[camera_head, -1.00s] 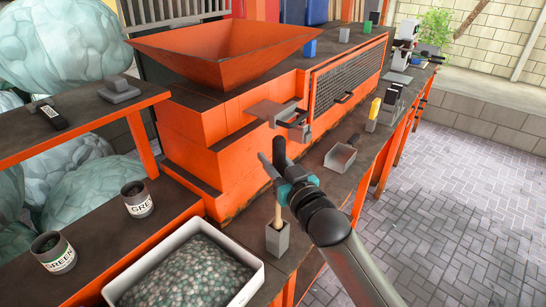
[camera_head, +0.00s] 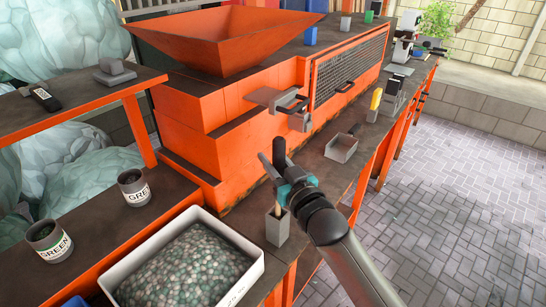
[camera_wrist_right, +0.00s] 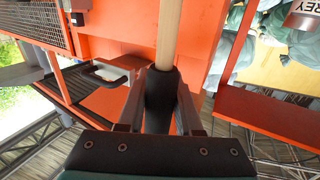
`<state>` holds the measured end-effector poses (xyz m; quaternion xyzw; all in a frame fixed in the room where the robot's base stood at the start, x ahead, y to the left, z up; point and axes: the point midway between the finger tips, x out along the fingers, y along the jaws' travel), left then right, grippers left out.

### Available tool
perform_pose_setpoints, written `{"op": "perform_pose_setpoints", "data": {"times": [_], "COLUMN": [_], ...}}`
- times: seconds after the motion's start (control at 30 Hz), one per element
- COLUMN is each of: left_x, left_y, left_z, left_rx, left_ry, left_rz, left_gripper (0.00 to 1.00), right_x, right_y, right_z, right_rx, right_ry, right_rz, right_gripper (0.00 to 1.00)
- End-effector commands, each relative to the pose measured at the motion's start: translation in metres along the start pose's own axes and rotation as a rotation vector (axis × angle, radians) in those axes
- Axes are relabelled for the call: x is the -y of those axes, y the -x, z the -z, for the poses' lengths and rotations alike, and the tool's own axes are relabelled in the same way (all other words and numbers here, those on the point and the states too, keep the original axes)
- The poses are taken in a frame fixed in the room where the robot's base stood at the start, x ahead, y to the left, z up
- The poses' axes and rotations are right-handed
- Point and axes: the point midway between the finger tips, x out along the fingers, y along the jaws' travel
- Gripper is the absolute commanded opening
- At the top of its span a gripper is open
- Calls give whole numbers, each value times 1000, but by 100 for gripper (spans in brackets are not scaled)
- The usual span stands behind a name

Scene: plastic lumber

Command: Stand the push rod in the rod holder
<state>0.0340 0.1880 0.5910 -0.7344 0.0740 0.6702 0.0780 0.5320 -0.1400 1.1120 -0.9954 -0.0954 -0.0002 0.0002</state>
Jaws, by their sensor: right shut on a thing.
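My right gripper (camera_head: 272,168) is shut on the push rod, around its dark handle. The handle's black end (camera_head: 279,152) points up. The push rod's pale wooden shaft (camera_head: 277,210) runs down from the gripper to the square grey rod holder (camera_head: 278,231). The lower end of the shaft is hidden at the holder's mouth and looks to be inside it; how deep I cannot tell. The rod looks close to upright. In the right wrist view the shaft (camera_wrist_right: 168,35) runs away from the fingers. My left gripper is not in view.
A white tray of pellets (camera_head: 250,272) stands left of the holder. The orange machine (camera_head: 240,130) with its hopper (camera_head: 225,42) rises behind. A grey scoop (camera_head: 341,148) lies on the bench to the right. Two labelled tins (camera_head: 133,188) (camera_head: 49,241) stand at left.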

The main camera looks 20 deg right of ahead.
Motion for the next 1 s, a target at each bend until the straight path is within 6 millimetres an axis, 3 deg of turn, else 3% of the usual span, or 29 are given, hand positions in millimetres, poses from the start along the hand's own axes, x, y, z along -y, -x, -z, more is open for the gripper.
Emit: {"op": "perform_pose_setpoints", "data": {"times": [1.0], "left_x": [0], "left_y": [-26], "left_z": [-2], "left_rx": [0], "left_ry": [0], "left_rz": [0], "left_gripper": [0], "right_x": [0], "right_y": [0], "right_z": [-42], "right_rx": [-1], "right_ry": [0], "right_rz": [0], "right_gripper": [0]}}
